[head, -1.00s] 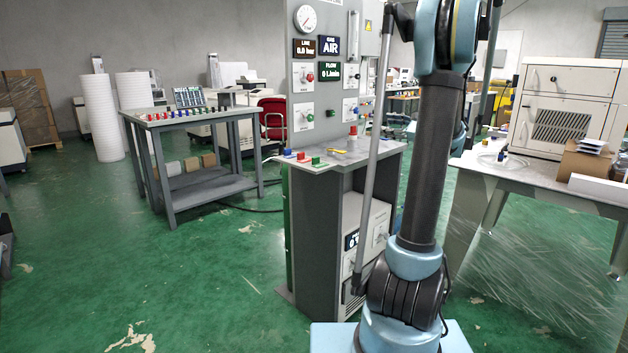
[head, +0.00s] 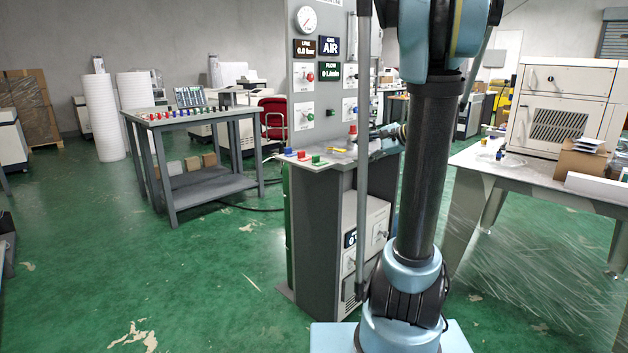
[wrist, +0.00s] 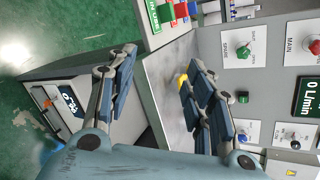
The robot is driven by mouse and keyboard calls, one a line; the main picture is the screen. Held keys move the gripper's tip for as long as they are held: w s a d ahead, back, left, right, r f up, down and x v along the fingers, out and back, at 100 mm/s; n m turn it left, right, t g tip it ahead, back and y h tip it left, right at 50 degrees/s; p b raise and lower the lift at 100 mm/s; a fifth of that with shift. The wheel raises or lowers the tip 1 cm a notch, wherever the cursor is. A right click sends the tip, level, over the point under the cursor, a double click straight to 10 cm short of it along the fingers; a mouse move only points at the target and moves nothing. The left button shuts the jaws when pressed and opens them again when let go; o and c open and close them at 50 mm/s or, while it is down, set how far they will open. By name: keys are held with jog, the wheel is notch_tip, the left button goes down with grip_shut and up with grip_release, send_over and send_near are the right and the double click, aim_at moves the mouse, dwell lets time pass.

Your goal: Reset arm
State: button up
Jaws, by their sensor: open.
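My gripper (wrist: 163,85) is open and empty in the wrist view, with its two blue-padded fingers well apart over the grey shelf of the test console. In the head view my gripper (head: 384,132) shows partly behind my arm, pointing left above the shelf. The console's upright grey panel (head: 322,95) carries a gauge, displays and knobs. In the wrist view a yellow item (wrist: 182,80) lies on the shelf beside the right-hand finger. I cannot tell whether they touch.
Red, blue and green blocks (head: 302,156) sit on the shelf's left end. A grey table (head: 190,122) stands at left and a bench (head: 545,182) with a white machine (head: 565,105) at right. Green floor is open at front left.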

jog(key=s+a+f+n+g+h, duration=0.2)
jog(key=s+f+n, duration=0.25)
jog(key=s, duration=0.45)
jog(key=s+a+f+n+g+h, duration=0.25)
jog(key=s+f, duration=0.35)
jog(key=s, duration=0.3)
jog(key=s+d+f+n+h, duration=0.2)
jog(key=s+d+f+n, duration=0.1)
jog(key=s+f, duration=0.2)
jog(key=s+d+f+n+g+h, duration=0.1)
jog(key=s+d+f+n+h, duration=0.2)
jog(key=s, duration=0.7)
notch_tip(320, 180, down, 2)
jog(key=shift+d+f+n+h, duration=0.1)
jog(key=shift+d+n+h, duration=0.25)
jog(key=shift+d+n, duration=0.1)
jog(key=shift+w+f, duration=0.2)
jog(key=shift+w, duration=0.3)
